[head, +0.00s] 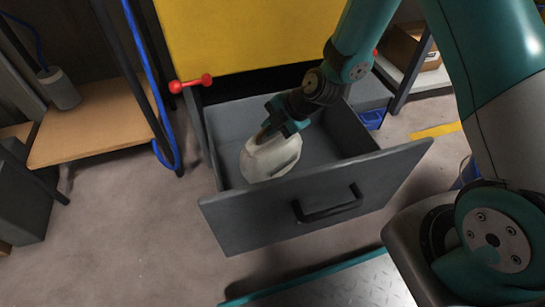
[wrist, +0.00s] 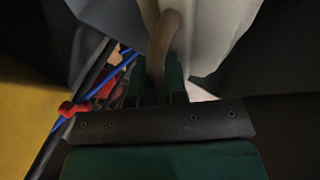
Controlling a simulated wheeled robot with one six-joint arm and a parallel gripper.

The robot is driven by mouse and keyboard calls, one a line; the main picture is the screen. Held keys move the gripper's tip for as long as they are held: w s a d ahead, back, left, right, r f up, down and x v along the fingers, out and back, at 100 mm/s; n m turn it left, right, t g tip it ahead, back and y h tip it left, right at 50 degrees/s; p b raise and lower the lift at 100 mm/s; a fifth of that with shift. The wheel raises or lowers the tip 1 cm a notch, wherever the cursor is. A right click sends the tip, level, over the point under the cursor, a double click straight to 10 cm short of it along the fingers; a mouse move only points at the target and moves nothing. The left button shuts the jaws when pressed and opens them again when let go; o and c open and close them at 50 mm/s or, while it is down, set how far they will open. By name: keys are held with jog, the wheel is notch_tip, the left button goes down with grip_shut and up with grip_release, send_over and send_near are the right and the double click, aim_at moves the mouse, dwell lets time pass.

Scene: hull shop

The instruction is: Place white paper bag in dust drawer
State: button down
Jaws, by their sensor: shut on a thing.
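The white paper bag (head: 269,157) hangs from my gripper (head: 266,131), over or inside the left part of the open dust drawer (head: 315,202). My gripper is shut on the bag's brown handle (wrist: 163,45), which shows between the fingers in the wrist view. The white bag side (wrist: 215,35) fills the top of that view. The drawer is dark grey, pulled out, with a black bar handle on its front. The front panel stands before the bag's lower edge, so I cannot tell whether the bag touches the drawer floor.
A yellow cabinet panel (head: 245,32) with red knobs (head: 192,83) rises behind the drawer. A blue hose (head: 151,75) and a wooden shelf (head: 92,133) are at the left. The drawer's right part is free. A cardboard box (head: 408,47) sits on a shelf at the back right.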

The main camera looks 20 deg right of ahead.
aim_at(272, 148)
notch_tip(272, 148, down, 9)
jog(key=b, duration=0.4)
jog(key=shift+r, duration=0.2)
jog(key=shift+f, duration=0.1)
jog(key=c, duration=1.2)
grip_release()
jog(key=shift+o, duration=0.2)
